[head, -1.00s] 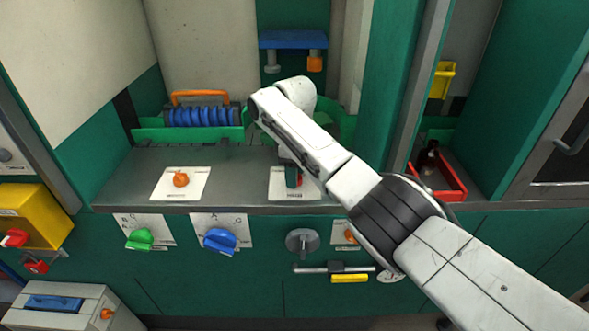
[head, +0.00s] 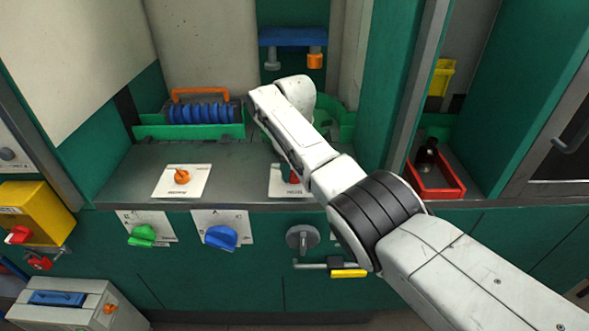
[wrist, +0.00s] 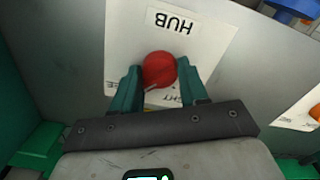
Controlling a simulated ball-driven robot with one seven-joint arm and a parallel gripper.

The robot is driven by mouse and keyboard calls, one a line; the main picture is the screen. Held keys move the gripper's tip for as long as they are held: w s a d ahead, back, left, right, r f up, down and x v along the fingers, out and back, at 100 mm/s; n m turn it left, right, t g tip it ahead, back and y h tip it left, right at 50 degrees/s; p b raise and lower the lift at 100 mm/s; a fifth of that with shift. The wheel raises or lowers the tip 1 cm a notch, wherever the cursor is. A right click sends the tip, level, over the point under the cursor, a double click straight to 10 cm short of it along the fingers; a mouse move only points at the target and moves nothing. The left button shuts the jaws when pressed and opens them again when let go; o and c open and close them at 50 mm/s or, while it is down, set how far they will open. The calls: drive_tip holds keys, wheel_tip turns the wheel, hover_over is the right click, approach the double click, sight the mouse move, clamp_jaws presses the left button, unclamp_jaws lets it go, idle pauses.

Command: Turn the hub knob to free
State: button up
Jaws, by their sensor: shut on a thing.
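The hub knob (wrist: 159,69) is red and round in the wrist view, on a white plate (wrist: 199,40) labelled HUB. My gripper (wrist: 161,82) has its two green fingers on either side of the knob, shut on it. The plate's lower lettering is partly hidden by the fingers, so I cannot read the knob's setting. In the head view my arm hides most of the knob, and part of the white plate (head: 279,184) shows on the grey counter.
Another white plate with an orange knob (head: 181,177) is left on the counter. Green (head: 142,236) and blue (head: 221,237) knobs are on the front panel below. A red tray (head: 436,191) holding a dark bottle (head: 427,156) stands to the right.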

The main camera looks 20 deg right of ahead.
drive_tip(key=shift+w+r+m, duration=0.1)
drive_tip(key=shift+m, duration=0.3)
drive_tip(key=o, duration=1)
drive_tip(key=shift+o, duration=0.2)
wheel_tip(320, 180, up, 11)
drive_tip(key=b, duration=0.1)
drive_tip(key=shift+f+b, duration=0.2)
drive_tip(key=shift+b, duration=0.1)
